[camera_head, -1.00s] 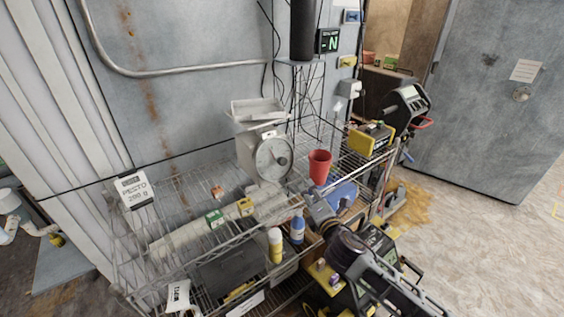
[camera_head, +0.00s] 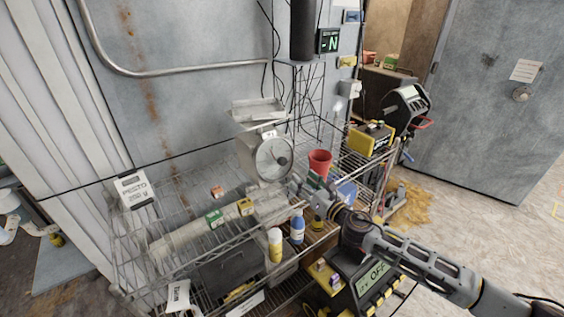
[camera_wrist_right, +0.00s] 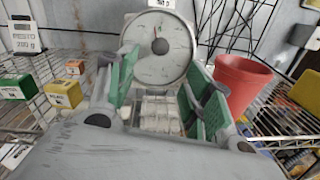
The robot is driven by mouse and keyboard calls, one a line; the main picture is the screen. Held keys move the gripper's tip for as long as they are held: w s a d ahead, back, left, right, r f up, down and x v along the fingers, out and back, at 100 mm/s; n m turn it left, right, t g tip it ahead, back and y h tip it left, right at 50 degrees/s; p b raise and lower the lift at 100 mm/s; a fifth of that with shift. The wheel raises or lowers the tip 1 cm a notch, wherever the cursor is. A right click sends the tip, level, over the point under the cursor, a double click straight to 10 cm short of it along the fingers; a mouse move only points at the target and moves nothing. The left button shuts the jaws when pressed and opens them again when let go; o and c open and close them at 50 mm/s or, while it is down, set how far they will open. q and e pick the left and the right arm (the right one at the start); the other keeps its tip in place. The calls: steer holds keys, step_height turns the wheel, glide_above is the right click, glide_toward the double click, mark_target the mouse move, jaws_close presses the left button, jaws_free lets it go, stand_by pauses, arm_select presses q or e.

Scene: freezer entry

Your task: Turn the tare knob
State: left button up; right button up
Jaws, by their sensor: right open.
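The grey dial scale (camera_head: 246,153) stands on the wire shelf, with a pan on top and its round face forward. In the right wrist view its dial (camera_wrist_right: 150,65) has a dark hub or small knob (camera_wrist_right: 160,46) near the middle; I cannot tell for sure that this is the tare knob. My right gripper (camera_head: 303,186) is just in front of the scale, at its lower right in the head view. In the wrist view the open green-padded fingers (camera_wrist_right: 160,92) flank the lower part of the dial, with nothing between them. My left gripper is not in view.
A red cup (camera_head: 320,162) stands close to the right of my right gripper; it also shows in the wrist view (camera_wrist_right: 240,85). Small boxes (camera_head: 214,218), bottles (camera_head: 275,245) and a PESTO card (camera_head: 134,190) are on the rack. A yellow device (camera_head: 368,140) sits further right.

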mark_target(284, 163)
steer(key=shift+w, duration=0.1)
steer(key=shift+p+x, duration=0.35)
steer(key=shift+x, duration=6.45)
steer(key=shift+c, duration=0.2)
steer(key=c, duration=1)
